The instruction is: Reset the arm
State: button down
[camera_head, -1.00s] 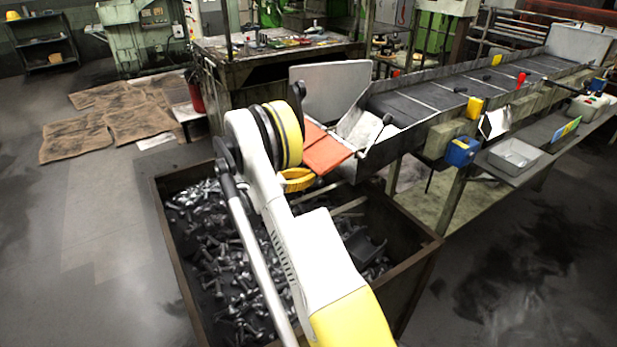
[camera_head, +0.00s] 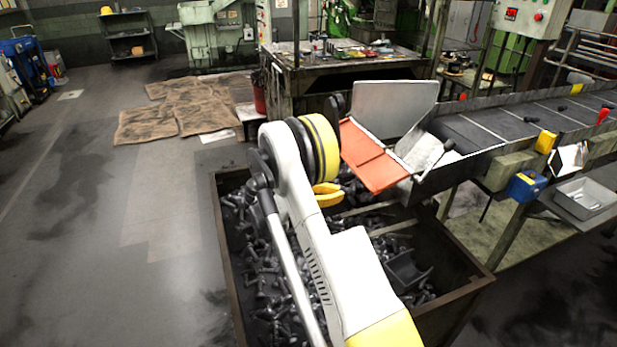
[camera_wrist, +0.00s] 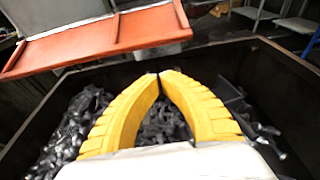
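My gripper (camera_head: 328,194) shows in the head view as a small yellow shape below the black and yellow wrist joint, over the bin of bolts. In the wrist view the two curved yellow fingers of my gripper (camera_wrist: 158,75) meet at their tips.
A rusty-edged bin (camera_head: 462,292) full of loose bolts stands below my gripper. An orange chute (camera_head: 372,156), also in the wrist view (camera_wrist: 100,38), hangs close beside it at the conveyor's (camera_head: 515,125) end. A cluttered workbench (camera_head: 400,70) stands behind. The floor left is open.

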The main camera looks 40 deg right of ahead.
jog(key=s+a+r+m+t+y, duration=0.2)
jog(key=a+r+m+t+y, duration=0.35)
jog(key=a+r, duration=0.7)
jog(key=s+a+r+m+t+y, duration=0.1)
jog(key=s+a+m+t+y, duration=0.2)
jog(key=s+a, duration=0.5)
jog(key=s+a+m+t+y, duration=0.3)
jog(key=s+a+m+y, duration=0.3)
jog(key=a, duration=0.9)
jog(key=s, duration=0.2)
jog(key=shift+s+a+r, duration=0.2)
jog(key=shift+s+r, duration=0.15)
